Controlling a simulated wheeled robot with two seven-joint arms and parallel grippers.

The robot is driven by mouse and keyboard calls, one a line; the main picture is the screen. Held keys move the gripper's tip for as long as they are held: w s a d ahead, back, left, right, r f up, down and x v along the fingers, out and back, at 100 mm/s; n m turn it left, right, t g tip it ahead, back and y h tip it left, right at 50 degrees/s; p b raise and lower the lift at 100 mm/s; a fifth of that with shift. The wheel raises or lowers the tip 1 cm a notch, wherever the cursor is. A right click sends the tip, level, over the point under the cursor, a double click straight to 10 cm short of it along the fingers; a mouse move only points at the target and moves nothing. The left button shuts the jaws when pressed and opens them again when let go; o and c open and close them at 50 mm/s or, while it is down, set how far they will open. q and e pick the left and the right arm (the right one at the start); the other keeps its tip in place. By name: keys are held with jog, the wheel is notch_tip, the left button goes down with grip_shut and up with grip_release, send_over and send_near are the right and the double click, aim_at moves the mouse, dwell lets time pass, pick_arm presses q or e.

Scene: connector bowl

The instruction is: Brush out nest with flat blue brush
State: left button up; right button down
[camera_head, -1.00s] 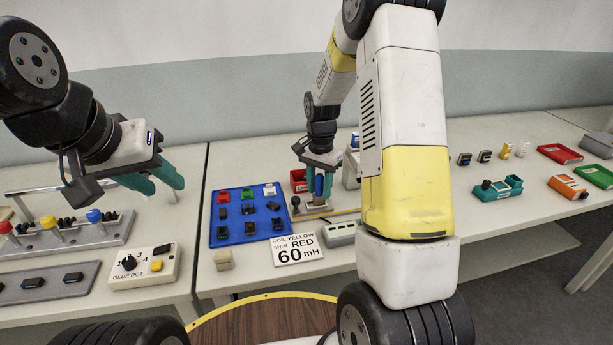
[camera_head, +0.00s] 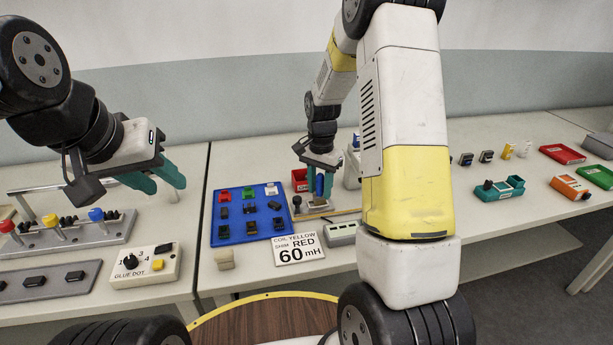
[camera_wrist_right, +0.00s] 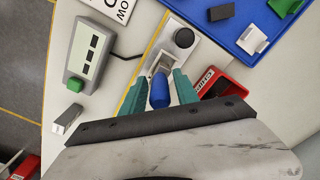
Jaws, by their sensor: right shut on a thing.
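My right gripper (camera_wrist_right: 159,92) is shut on the blue brush (camera_wrist_right: 159,90). In the head view the right gripper (camera_head: 320,184) holds the blue brush (camera_head: 320,184) upright over a small fixture (camera_head: 314,208) with a dark round knob. In the right wrist view the brush's lower end reaches the metal nest (camera_wrist_right: 170,62) of this fixture. I cannot tell whether the bristles touch it.
A blue tray (camera_head: 262,236) with coloured connectors lies left of the fixture. A red bin (camera_head: 299,178) stands behind it. A white sign (camera_head: 298,250) and a grey meter (camera_head: 342,233) lie in front. A control box (camera_head: 146,268) sits on the left table.

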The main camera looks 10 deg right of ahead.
jog(key=shift+d+r, duration=0.15)
jog(key=shift+r, duration=4.45)
jog(key=shift+f, duration=0.15)
jog(key=shift+m, duration=0.3)
jog(key=shift+a+f, duration=0.25)
jog(key=shift+f, duration=1)
jog(key=shift+a+f, duration=0.25)
jog(key=shift+f, duration=1)
jog(key=shift+a+f, duration=0.25)
jog(key=shift+f, duration=1)
jog(key=shift+f, duration=0.7)
jog(key=shift+d, duration=0.1)
